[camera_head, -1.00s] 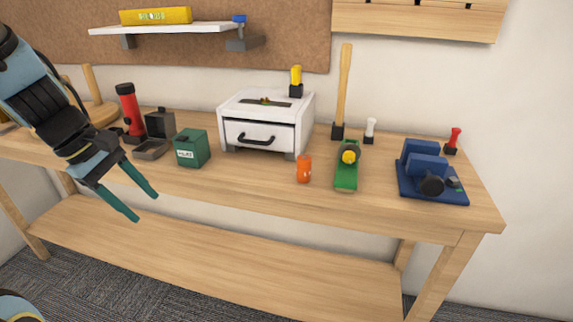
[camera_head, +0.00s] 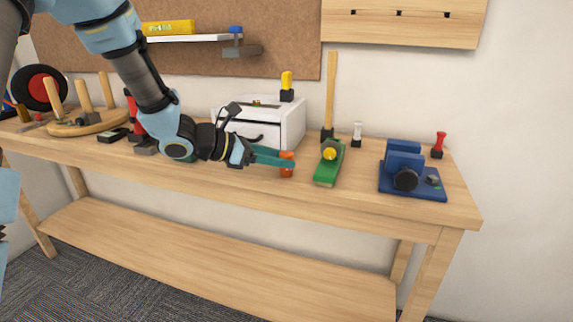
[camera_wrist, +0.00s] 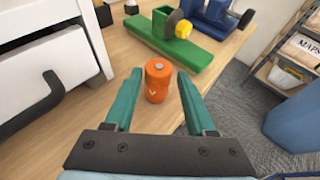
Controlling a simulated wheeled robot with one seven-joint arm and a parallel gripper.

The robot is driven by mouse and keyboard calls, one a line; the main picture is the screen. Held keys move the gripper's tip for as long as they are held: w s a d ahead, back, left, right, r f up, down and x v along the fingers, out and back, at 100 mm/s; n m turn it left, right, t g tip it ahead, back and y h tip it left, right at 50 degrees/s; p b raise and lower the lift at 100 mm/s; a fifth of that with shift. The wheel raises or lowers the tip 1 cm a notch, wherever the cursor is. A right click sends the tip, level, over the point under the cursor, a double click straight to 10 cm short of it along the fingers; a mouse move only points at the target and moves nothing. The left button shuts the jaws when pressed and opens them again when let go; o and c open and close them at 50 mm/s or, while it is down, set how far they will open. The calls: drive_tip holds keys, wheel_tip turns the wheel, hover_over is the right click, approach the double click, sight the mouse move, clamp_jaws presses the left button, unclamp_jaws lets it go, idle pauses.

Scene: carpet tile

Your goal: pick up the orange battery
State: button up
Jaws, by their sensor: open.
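The orange battery (camera_head: 287,170) stands upright on the workbench (camera_head: 330,205) near its front edge, in front of the white drawer box. In the wrist view the orange battery (camera_wrist: 157,82) stands between the ends of my two teal fingers. My gripper (camera_head: 285,160) reaches in from the left, level with the battery, and the fingers overlap part of it in the head view. In the wrist view my gripper (camera_wrist: 158,88) is open, with a visible gap on each side of the battery.
The white drawer box (camera_head: 292,125) with a black handle is close behind and left of my fingers. A blue vise-like tool (camera_head: 405,180) sits farther right.

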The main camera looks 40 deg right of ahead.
sight(297, 173)
drive_tip(key=shift+p+x, duration=0.55)
drive_tip(key=shift+x, duration=2.15)
drive_tip(key=shift+w+f, duration=0.1)
drive_tip(key=shift+w, duration=0.05)
drive_tip(key=shift+c, duration=0.3)
clamp_jaws()
